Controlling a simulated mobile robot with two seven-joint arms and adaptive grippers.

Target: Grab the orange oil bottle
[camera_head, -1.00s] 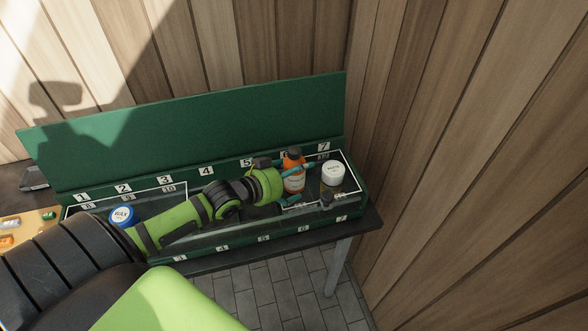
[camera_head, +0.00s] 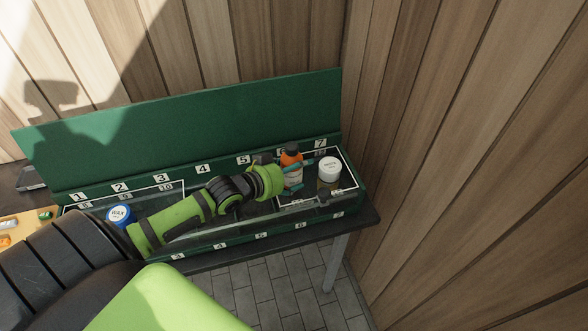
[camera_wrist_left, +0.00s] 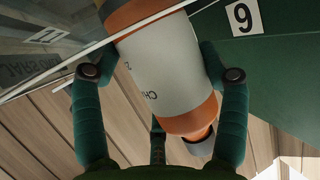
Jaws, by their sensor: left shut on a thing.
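The orange oil bottle (camera_head: 290,160) has a dark cap and a white label, and stands at the right part of the green box. My left gripper (camera_head: 298,177) reaches it from the left, with its teal fingers around its body. In the left wrist view the bottle (camera_wrist_left: 165,75) fills the space between the fingers of my left gripper (camera_wrist_left: 160,85), which is shut on it. The bottle's lower part is hidden in the head view. My right gripper is not in view.
A white-lidded jar (camera_head: 329,169) stands close to the right of the bottle. A blue wax tin (camera_head: 120,216) sits at the left of the long green box (camera_head: 205,241) with numbered slots. Its raised lid (camera_head: 190,125) stands behind. A wooden wall (camera_head: 460,150) is at the right.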

